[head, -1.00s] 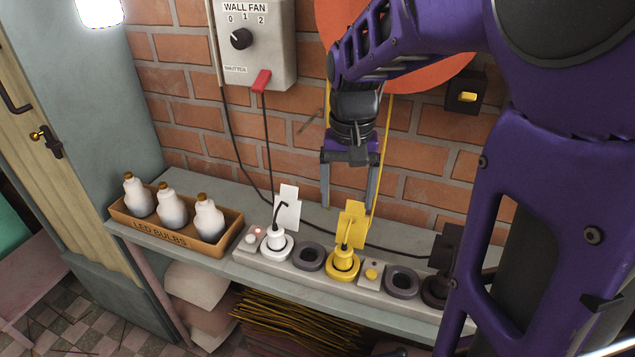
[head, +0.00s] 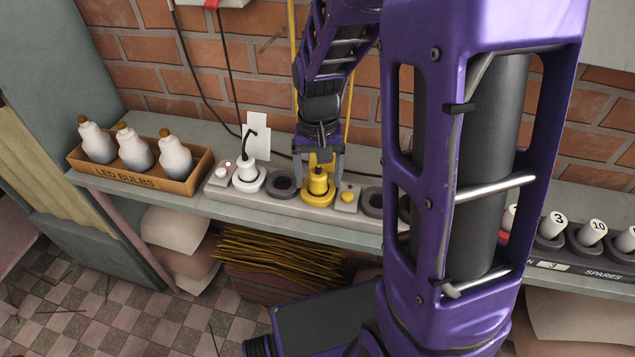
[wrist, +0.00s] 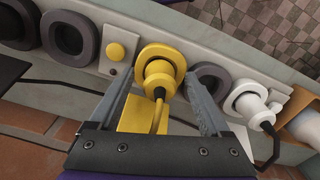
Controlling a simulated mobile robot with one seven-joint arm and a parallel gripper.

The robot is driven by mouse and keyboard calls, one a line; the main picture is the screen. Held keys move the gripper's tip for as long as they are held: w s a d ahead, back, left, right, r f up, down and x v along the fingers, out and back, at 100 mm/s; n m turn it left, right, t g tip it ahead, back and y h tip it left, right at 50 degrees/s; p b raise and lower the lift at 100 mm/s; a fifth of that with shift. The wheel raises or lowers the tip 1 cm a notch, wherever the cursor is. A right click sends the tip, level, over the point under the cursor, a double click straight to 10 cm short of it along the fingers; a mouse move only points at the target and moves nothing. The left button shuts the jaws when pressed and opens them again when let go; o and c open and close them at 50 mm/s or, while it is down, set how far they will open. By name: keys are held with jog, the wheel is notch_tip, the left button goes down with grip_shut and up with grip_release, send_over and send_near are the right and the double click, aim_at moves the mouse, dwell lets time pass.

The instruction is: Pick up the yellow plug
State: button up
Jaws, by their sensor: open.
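The yellow plug (head: 318,181) sits in a yellow-ringed socket of the grey power strip (head: 288,207). It also shows in the wrist view (wrist: 158,75), with its yellow cord and a yellow tag (wrist: 132,115) on the near side. My gripper (head: 318,170) is above and around the plug in the head view, one finger at each side. In the wrist view my gripper (wrist: 158,85) is open, with the plug between the two fingers and a gap visible on both sides. I cannot tell if either finger touches it.
A white plug (head: 249,174) stands in the strip to the left, past an empty dark socket (head: 284,184). A yellow button (head: 348,196) is just right. A box of LED bulbs (head: 140,175) is at left. The brick wall (head: 190,85) is close behind.

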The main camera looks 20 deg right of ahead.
aim_at(317, 173)
jog(key=shift+f, duration=0.3)
grip_shut()
dwell(0.3)
notch_tip(317, 173, up, 9)
jog(key=shift+w+a+r+p, duration=0.1)
jog(key=shift+p, duration=1.1)
jog(key=w+a+p, duration=0.4)
jog(key=a, duration=0.3)
jog(key=shift+s+d+f+b, duration=0.1)
jog(key=shift+f+b, duration=1.05)
jog(key=shift+f, duration=0.45)
jog(key=shift+d+f+b, duration=0.1)
jog(key=shift+f+b, duration=1)
jog(key=shift+f, duration=0.45)
